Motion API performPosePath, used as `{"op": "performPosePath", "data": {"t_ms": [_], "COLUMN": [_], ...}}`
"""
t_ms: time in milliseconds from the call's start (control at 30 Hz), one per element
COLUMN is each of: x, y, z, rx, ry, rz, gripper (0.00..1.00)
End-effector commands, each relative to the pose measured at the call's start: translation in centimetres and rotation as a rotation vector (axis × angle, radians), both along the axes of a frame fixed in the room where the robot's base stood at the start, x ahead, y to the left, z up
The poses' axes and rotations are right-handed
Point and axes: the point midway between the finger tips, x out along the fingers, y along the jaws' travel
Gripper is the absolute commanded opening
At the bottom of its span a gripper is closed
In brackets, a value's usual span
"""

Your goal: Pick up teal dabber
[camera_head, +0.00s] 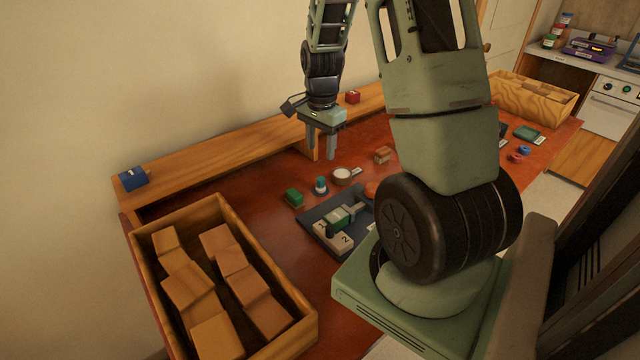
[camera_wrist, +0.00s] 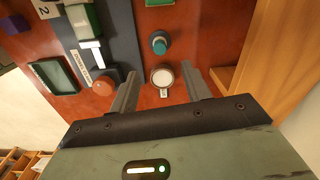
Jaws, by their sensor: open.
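The teal dabber (camera_head: 321,185) is a small upright piece with a teal top and a pale lower part. In the wrist view the dabber (camera_wrist: 158,43) shows from above, beyond the fingertips. My gripper (camera_head: 321,155) is open and empty above the table, pointing down, behind the dabber. In the wrist view my gripper's fingers (camera_wrist: 160,78) straddle the round white-topped tin (camera_wrist: 162,77) in the picture, with the dabber past it.
A dark tray (camera_head: 310,222) with several items lies just in front of the dabber. A wooden crate of blocks (camera_head: 140,252) stands at the left. A raised wooden ledge (camera_head: 235,147) runs along the wall. A reddish round thing (camera_wrist: 103,86) lies near the left finger.

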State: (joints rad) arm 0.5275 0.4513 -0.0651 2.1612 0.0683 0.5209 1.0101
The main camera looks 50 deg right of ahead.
Motion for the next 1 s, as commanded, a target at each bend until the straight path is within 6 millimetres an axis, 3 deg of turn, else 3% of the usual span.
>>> {"op": "performPosePath", "data": {"t_ms": [233, 567, 833, 1000], "x": [0.0, 0.0, 0.0, 0.0], "y": [0.0, 0.0, -0.2, -0.2], "z": [-4.6, -6.8, -10.3, -11.1], "rx": [0.002, 0.002, 0.001, 0.0], "ry": [0.003, 0.003, 0.003, 0.0], "rz": [0.001, 0.002, 0.002, 0.003], "gripper": [0.48, 0.48, 0.48, 0.48]}}
